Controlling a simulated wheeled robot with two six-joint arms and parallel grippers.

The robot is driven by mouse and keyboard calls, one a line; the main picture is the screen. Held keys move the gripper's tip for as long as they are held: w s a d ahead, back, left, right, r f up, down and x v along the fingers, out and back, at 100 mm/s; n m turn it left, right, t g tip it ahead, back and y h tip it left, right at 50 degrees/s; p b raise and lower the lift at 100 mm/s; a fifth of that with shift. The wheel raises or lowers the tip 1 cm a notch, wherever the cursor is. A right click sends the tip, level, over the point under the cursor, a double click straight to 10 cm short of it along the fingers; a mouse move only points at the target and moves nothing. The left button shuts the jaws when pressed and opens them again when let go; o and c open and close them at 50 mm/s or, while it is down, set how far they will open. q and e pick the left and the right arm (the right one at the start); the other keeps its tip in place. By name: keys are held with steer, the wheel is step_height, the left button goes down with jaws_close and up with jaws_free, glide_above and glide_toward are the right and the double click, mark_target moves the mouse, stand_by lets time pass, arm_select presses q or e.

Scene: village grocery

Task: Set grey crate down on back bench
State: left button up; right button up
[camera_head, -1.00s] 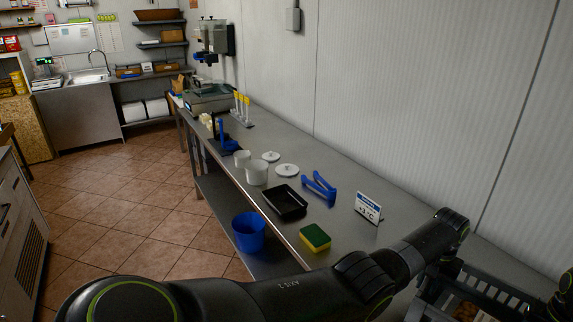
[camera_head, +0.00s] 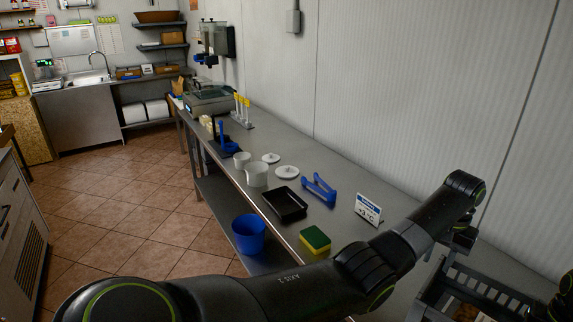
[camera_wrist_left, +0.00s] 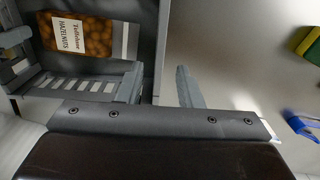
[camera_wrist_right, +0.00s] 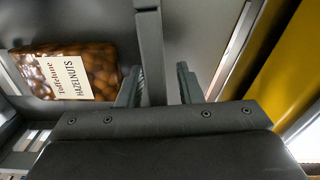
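The grey crate (camera_head: 428,287) is at the lower right of the head view, on the near end of the steel bench (camera_head: 345,175), cut off by the frame. A hazelnut pack (camera_wrist_left: 85,36) lies inside; it also shows in the right wrist view (camera_wrist_right: 70,72). My left gripper (camera_wrist_left: 157,80) is open, one finger on each side of the crate's wall (camera_wrist_left: 158,45), with a gap to the outer finger. My right gripper (camera_wrist_right: 158,82) is open around the opposite wall (camera_wrist_right: 150,50), also with a gap. Most of the crate's underside is hidden.
On the bench are a yellow-green sponge (camera_head: 315,239), black tray (camera_head: 285,204), blue tongs (camera_head: 320,188), price sign (camera_head: 368,209) and white pots (camera_head: 257,174). A blue bucket (camera_head: 248,233) stands on the shelf below. A white wall (camera_head: 400,90) runs behind the bench.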

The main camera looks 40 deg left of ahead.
arm_select(q)
steer(key=shift+r, duration=1)
arm_select(e)
steer(key=shift+r, duration=0.15)
step_height(320, 180, up, 12)
steer(key=shift+f, duration=0.15)
arm_select(q)
steer(key=shift+r, duration=0.1)
